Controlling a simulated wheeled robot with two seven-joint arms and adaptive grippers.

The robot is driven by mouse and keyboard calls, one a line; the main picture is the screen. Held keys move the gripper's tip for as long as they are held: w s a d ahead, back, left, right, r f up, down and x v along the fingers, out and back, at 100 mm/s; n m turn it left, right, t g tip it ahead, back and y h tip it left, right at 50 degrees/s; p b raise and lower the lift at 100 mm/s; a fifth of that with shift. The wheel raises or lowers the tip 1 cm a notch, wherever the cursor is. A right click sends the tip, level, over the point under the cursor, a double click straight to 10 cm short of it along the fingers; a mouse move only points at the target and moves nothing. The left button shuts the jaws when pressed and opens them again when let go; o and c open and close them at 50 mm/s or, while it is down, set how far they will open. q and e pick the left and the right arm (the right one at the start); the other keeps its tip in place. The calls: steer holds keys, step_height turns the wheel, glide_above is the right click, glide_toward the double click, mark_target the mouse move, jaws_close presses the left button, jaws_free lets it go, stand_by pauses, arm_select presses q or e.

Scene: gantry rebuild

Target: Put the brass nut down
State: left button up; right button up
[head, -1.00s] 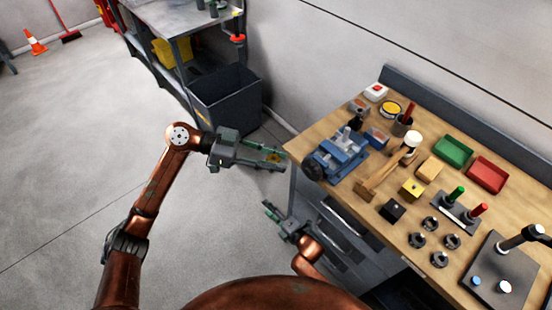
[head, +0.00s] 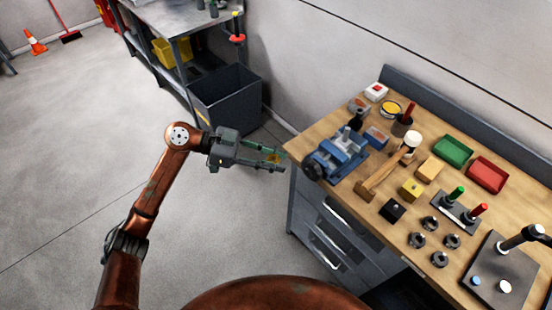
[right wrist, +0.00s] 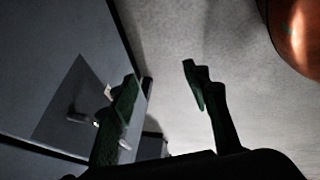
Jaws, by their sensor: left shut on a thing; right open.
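My left gripper (head: 276,160) is shut on the brass nut (head: 272,157), a small yellowish piece between its fingertips in the head view. It holds the nut in the air just left of the workbench's left corner, apart from the bench top. The fingers hide part of the nut. My right gripper (right wrist: 165,100) shows only in the right wrist view. It is open, with nothing between its fingers, beside the grey drawer fronts.
A dark bin (head: 225,98) stands behind my left gripper.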

arm_select(q)
steer(key=s+a+f+n+t+y, duration=0.3)
steer(key=a+f+n+t, duration=0.3)
steer(key=a, duration=0.4)
steer(key=s+a+f+n+t+y, duration=0.3)
steer(key=a+f+n+t, duration=0.4)
steer(key=a, duration=0.4)
steer(key=shift+s+a+f+t+y, duration=0.25)
steer(key=shift+t+y, duration=0.25)
steer(key=shift+y, duration=0.4)
arm_select(e)
steer(key=s+d+f+m+g, duration=0.2)
steer(key=s+d+m, duration=0.1)
steer(key=s, duration=0.7)
steer(key=s+d+f+m+g+h, duration=0.1)
steer(key=s+d+f+m, duration=0.1)
steer(key=s, duration=0.9)
steer(key=s+d+f+m+g+h, duration=0.1)
steer(key=s+d+f+m+g, duration=0.1)
steer(key=s, duration=0.8)
steer(key=shift+s+d+f+m+g, duration=0.3)
steer(key=shift+d+f+m, duration=0.3)
steer(key=shift+d+m, duration=0.45)
steer(key=shift+d, duration=0.1)
